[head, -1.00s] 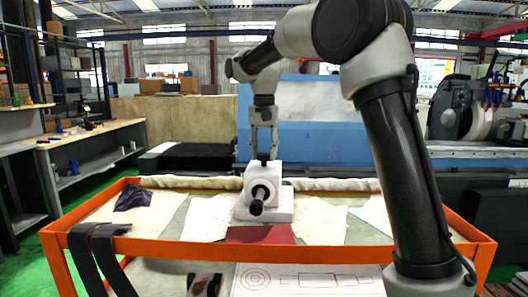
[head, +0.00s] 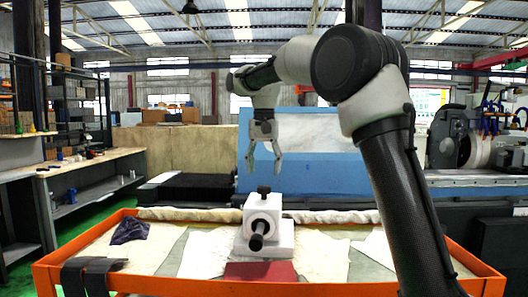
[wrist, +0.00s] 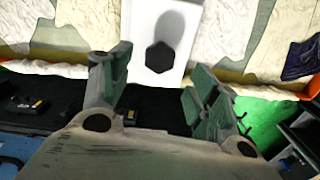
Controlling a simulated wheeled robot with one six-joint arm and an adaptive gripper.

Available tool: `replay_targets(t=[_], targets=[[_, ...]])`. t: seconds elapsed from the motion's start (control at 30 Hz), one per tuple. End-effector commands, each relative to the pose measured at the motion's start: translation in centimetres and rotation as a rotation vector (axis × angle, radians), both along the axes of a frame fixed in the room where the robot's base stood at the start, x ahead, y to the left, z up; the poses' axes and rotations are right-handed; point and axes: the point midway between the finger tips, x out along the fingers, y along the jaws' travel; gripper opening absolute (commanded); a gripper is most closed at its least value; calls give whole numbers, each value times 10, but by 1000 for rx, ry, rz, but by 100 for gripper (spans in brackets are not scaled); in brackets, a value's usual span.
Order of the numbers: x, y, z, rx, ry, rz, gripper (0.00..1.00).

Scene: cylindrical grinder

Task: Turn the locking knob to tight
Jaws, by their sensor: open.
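The locking knob (head: 264,190) is a small black knob on top of a white block-shaped unit (head: 283,237), which has a black cylindrical spindle (head: 257,241) at its front. My gripper (head: 264,172) is open and points down above the knob, with a small gap between its fingertips and the knob. In the wrist view the knob (wrist: 160,57) looks like a black hexagon against the white unit (wrist: 145,20), ahead of the spread fingers (wrist: 160,72). The fingers are empty. I cannot see any tight mark on the knob.
The unit stands on an orange-framed cart (head: 145,284) covered with pale cloths. A dark red pad (head: 262,272) lies in front of it, and a dark purple cloth (head: 130,230) lies at the left. The blue-and-white machine panel (head: 320,150) stands behind.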

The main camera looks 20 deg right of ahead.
Motion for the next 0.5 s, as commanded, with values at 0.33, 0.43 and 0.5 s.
replay_targets(t=[0.33,0.43,0.5], targets=[[1,0,59,0,0,0,61],[0,0,64,0,-1,0,61],[0,0,65,0,0,0,61]])
